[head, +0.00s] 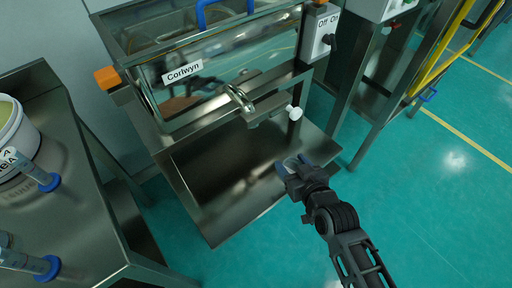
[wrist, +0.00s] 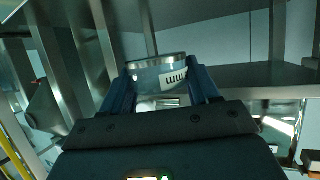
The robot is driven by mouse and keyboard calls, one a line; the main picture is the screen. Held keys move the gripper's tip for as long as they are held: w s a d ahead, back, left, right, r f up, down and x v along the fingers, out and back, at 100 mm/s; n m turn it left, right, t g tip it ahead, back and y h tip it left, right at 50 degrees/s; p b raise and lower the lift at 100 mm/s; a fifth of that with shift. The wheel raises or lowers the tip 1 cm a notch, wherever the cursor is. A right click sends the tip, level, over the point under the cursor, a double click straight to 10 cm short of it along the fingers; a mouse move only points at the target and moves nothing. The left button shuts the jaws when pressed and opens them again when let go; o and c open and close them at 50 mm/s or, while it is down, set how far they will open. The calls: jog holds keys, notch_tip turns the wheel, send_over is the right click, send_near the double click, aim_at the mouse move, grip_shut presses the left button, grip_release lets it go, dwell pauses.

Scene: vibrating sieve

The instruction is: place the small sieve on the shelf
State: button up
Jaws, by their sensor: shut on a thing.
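My gripper (head: 290,164) is in front of the machine, over the right edge of its steel tray. In the wrist view, its two blue fingers (wrist: 160,92) are shut on the small sieve (wrist: 150,68), a round metal-rimmed piece with a white label. The sieve is held off any surface that I can make out. A flat grey surface, possibly the shelf (wrist: 250,78), shows at the right of the wrist view. I cannot tell for sure which surface is the shelf.
The machine (head: 180,95), labelled Corlwyn, has a steel tray (head: 215,235) below its spout (head: 238,98). A steel table (head: 75,225) at left bears a white bucket (head: 18,140) and blue-ended cylinders (head: 40,178). Green floor (head: 430,210) at right is clear.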

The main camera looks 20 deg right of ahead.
jog(key=w+d+b, duration=0.2)
jog(key=d+b, duration=0.3)
jog(key=n+y+b, duration=0.1)
jog(key=b, duration=0.4)
send_over(274, 167)
notch_tip(274, 167, down, 5)
jog(key=shift+f, duration=0.1)
jog(key=shift+f+b, duration=0.45)
jog(key=shift+f, duration=1.55)
jog(key=shift+f, duration=0.2)
jog(key=o, duration=1.1)
jog(key=shift+o, duration=0.2)
